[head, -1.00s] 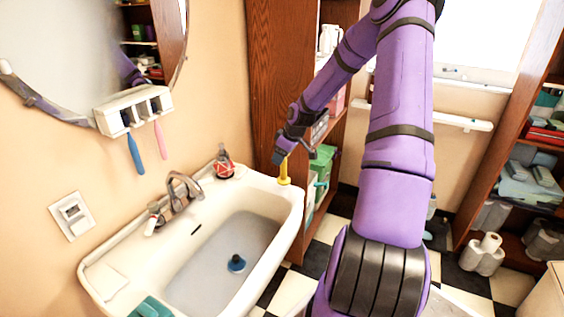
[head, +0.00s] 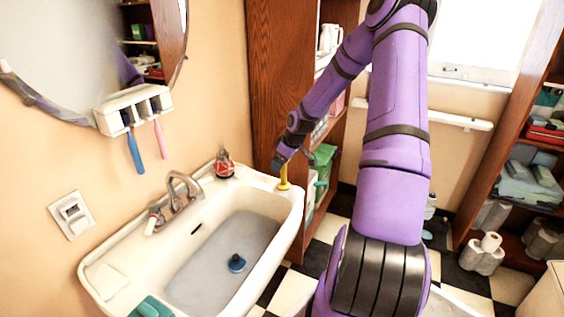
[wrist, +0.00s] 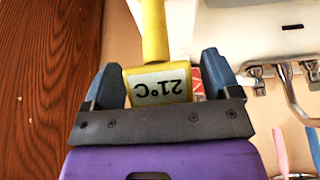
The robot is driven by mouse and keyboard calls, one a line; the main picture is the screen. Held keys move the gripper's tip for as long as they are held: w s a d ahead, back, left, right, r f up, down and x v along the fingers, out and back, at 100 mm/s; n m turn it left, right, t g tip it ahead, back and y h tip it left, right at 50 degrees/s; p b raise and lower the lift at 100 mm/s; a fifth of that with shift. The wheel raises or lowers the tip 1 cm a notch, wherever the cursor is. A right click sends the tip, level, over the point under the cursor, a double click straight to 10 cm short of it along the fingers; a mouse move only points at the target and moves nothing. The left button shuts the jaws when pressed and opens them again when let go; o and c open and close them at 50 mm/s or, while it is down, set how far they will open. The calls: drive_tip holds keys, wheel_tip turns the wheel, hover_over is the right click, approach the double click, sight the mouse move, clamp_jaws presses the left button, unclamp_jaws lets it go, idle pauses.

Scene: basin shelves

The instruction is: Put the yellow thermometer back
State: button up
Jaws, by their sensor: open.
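The yellow thermometer (head: 284,178) stands upright at the right end of the white sink's (head: 98,270) rim, next to the wooden cabinet. My gripper (head: 282,160) is right at the top of the thermometer in the head view. In the wrist view my gripper (wrist: 161,64) is open, with one blue finger on each side of the thermometer's head.
A red-and-white item (head: 224,165) and the faucet (head: 178,193) stand on the sink's back rim. The tall wooden cabinet (head: 275,80) rises close beside my gripper. A toothbrush holder (head: 135,108) hangs on the wall.

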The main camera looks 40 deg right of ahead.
drive_tip(key=v, duration=1.2)
drive_tip(key=s+a+r+m+g+h, duration=0.1)
drive_tip(key=s+a+r+h, duration=0.15)
drive_tip(key=a+r, duration=0.6)
drive_tip(key=s+a+r+g+h, duration=0.1)
drive_tip(key=s+a+r, duration=0.4)
drive_tip(key=a, duration=0.7)
drive_tip(key=s+a+r+m+t+y, duration=0.1)
drive_tip(key=s+a+r, duration=0.3)
drive_tip(key=s, duration=0.5)
drive_tip(key=s+a+r+m+t+y, duration=0.1)
drive_tip(key=s+a+r+m, duration=0.1)
drive_tip(key=s+a+r, duration=0.3)
drive_tip(key=s+a, duration=0.1)
drive_tip(key=s, duration=0.3)
drive_tip(key=shift+a+r+t, duration=0.25)
drive_tip(key=shift+a+t, duration=0.1)
drive_tip(key=shift+t, duration=0.05)
